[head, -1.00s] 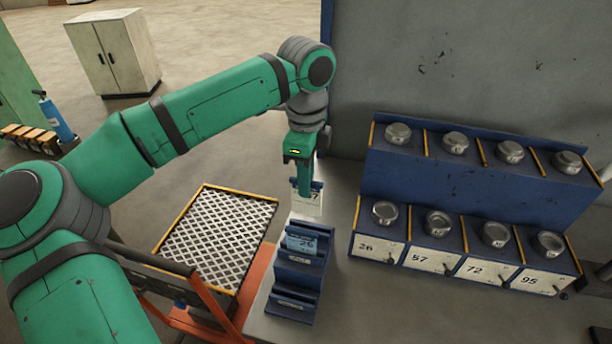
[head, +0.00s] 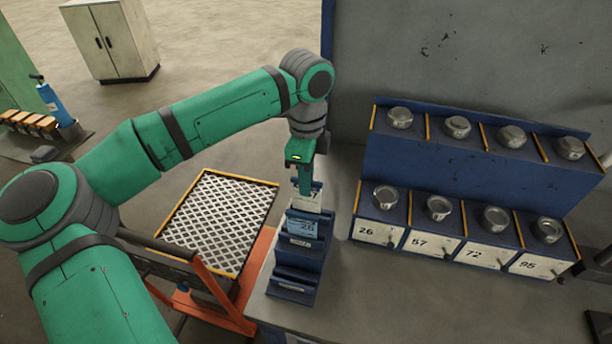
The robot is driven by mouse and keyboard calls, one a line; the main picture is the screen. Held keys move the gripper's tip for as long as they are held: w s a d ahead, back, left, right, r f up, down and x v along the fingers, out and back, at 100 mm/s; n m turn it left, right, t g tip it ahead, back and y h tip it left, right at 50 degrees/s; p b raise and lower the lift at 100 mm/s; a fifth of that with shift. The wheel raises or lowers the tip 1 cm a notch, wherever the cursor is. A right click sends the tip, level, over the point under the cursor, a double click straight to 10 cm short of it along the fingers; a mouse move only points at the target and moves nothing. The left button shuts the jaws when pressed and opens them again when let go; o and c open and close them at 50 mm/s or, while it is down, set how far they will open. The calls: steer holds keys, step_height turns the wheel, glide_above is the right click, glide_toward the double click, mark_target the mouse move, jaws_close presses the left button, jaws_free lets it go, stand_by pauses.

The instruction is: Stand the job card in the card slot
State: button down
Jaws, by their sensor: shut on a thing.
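My gripper (head: 305,190) points down over the back end of the dark blue card rack (head: 293,290). It is shut on a pale card (head: 313,203), the job card, and its fingers cover part of the card's face and number. The card looks roughly upright. Its lower edge meets the back of the rack in this view; I cannot tell whether it is inside a slot or behind it. A light blue card (head: 302,225) marked 26 stands in the rack just in front. The nearer steps of the rack show no card.
A blue two-tier stand (head: 470,180) with metal pieces and labels 26, 57, 72 and 95 is right of the rack. A mesh-topped cart (head: 218,222) with an orange frame (head: 235,318) is close on the left. The grey bench top (head: 370,300) is clear in front.

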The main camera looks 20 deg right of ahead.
steer(key=shift+f, duration=1.2)
steer(key=c, duration=1.8)
jaws_free()
